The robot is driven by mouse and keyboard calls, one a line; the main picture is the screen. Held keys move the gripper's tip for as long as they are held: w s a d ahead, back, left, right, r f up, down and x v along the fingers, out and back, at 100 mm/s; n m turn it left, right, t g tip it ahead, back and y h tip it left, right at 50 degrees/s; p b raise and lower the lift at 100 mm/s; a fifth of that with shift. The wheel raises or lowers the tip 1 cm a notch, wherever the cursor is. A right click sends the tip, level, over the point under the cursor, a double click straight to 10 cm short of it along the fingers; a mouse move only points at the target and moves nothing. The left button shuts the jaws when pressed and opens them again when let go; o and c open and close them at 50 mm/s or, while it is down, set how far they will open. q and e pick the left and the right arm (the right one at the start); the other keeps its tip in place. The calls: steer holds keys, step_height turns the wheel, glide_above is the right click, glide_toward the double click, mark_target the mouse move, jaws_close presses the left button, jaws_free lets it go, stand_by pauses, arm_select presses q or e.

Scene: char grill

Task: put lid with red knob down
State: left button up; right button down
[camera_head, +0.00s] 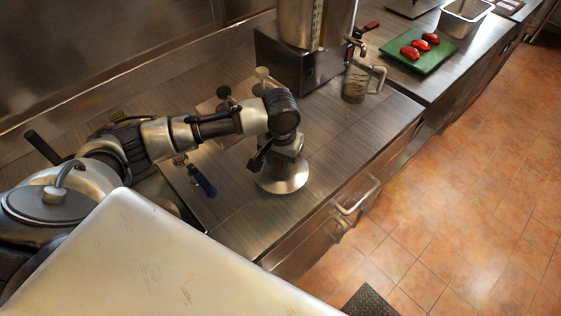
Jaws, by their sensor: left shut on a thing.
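A round silver metal lid (284,180) shows in the head view below my left gripper (275,158), over the front part of the grey worktop. My left arm comes in from the left and bends down. The left gripper is shut on the lid from above. The gripper hides most of the lid's top, so I cannot make out its knob clearly. The lid looks nearly level. I cannot tell whether it touches the worktop (240,215) or hangs just above it. My right gripper is not in view.
A blue handle (205,186) is left of the lid. A green board (432,62) holds red items. The worktop's front edge is close.

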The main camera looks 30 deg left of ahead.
arm_select(q)
steer(key=shift+f, duration=1.05)
steer(key=shift+f, duration=0.1)
steer(key=o, duration=0.9)
steer(key=shift+o, duration=0.2)
step_height(320, 180, up, 12)
steer(key=shift+r+b, duration=0.15)
steer(key=shift+b, duration=0.65)
